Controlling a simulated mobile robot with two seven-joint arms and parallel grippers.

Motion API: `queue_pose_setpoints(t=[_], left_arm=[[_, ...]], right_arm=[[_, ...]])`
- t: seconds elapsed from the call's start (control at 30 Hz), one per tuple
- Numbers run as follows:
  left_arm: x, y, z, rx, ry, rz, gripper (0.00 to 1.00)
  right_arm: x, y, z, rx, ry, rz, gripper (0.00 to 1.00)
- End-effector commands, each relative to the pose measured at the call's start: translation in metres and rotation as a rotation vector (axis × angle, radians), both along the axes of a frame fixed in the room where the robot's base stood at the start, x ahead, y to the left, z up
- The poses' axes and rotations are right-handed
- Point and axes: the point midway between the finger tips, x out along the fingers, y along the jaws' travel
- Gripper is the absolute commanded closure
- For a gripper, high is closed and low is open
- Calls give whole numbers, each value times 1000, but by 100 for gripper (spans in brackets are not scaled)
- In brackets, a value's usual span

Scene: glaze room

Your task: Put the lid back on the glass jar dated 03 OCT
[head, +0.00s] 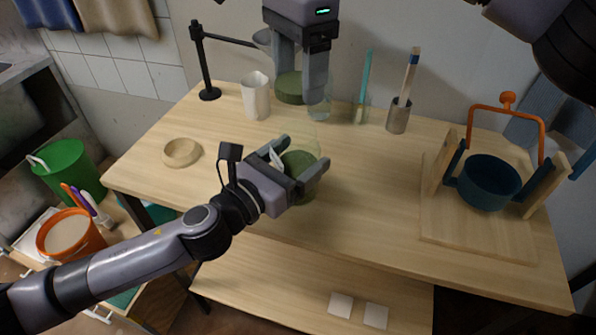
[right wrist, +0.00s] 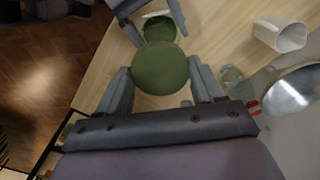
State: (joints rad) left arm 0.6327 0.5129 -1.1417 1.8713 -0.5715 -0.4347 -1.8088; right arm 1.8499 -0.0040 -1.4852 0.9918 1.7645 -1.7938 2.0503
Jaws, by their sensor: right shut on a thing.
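My right gripper (head: 300,100) is shut on a round green lid (head: 289,88) and holds it above the table, behind the near jar. In the right wrist view the lid (right wrist: 160,68) sits between the two fingertips. A glass jar (head: 303,138) with green contents stands on the table, open at the top. My left gripper (head: 302,162) has a finger on either side of this jar; I cannot tell whether they press on it. A pale tag shows at the jar's side, its writing unreadable. The jar (right wrist: 160,28) also shows beyond the lid in the right wrist view.
Another glass vessel (head: 319,108) stands behind, partly hidden by my right finger. A white cup (head: 256,96), a black stand (head: 205,65) and brush holders (head: 398,117) line the back. A wooden ring-shaped dish (head: 182,152) lies left. A blue pot (head: 488,182) stands right. The centre-right tabletop is clear.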

Motion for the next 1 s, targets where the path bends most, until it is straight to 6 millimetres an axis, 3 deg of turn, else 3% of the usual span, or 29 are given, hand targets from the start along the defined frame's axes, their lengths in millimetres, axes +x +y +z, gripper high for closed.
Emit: queue_pose_setpoints(t=[0.4, 1.0], left_arm=[[0, 0, 0, 1, 1, 0, 73], [0, 0, 0, 1, 1, 1, 73]], right_arm=[[0, 0, -47, 1, -2, 1, 61], [0, 0, -51, 1, -3, 0, 61]])
